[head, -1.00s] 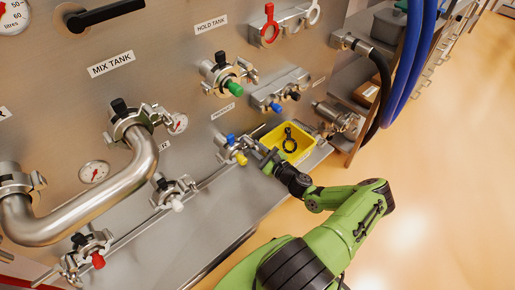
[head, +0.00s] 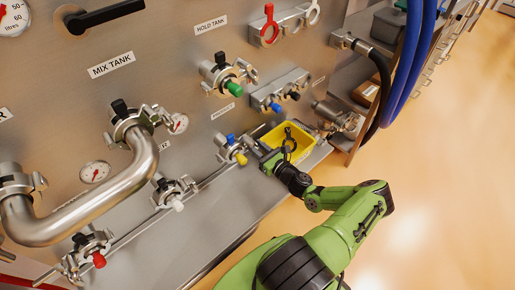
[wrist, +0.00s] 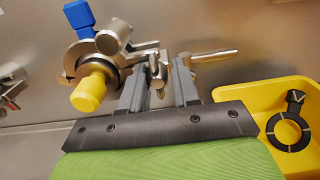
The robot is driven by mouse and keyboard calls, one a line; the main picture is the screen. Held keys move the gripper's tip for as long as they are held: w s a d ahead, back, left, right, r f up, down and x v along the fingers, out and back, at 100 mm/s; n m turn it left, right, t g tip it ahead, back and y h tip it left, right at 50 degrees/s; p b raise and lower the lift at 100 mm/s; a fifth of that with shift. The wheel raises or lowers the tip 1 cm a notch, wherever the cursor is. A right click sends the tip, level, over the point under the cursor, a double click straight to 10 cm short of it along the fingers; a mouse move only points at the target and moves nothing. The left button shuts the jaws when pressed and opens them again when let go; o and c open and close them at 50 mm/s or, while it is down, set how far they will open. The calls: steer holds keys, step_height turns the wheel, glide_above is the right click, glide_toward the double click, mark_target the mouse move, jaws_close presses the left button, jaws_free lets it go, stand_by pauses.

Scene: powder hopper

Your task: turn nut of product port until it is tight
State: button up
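A steel clamped port (head: 231,148) with a blue-topped part and a yellow cap sits on the panel, left of the yellow bin. The wrist view shows its yellow cap (wrist: 91,91), its blue part (wrist: 79,14) and its clamp. A small metal nut (wrist: 158,75) stands at the right side of the clamp. My gripper (wrist: 158,72) is open, with one finger on each side of the nut. I cannot tell whether either finger touches it. My gripper also shows in the head view (head: 264,155), right of the port. The port's name label is not readable.
A yellow bin (head: 272,151) with a black ring tool (wrist: 288,130) is close to the right of my gripper. Ports with green (head: 231,86) and white (head: 177,205) caps are above and lower left. A steel shelf (head: 215,213) runs below; hoses hang at upper right.

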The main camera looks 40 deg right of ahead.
steer(key=shift+a+r, duration=0.1)
steer(key=shift+a, duration=0.1)
steer(key=s+p, duration=0.1)
steer(key=s, duration=0.8)
steer(key=shift+d, duration=0.15)
steer(key=shift+w, duration=0.1)
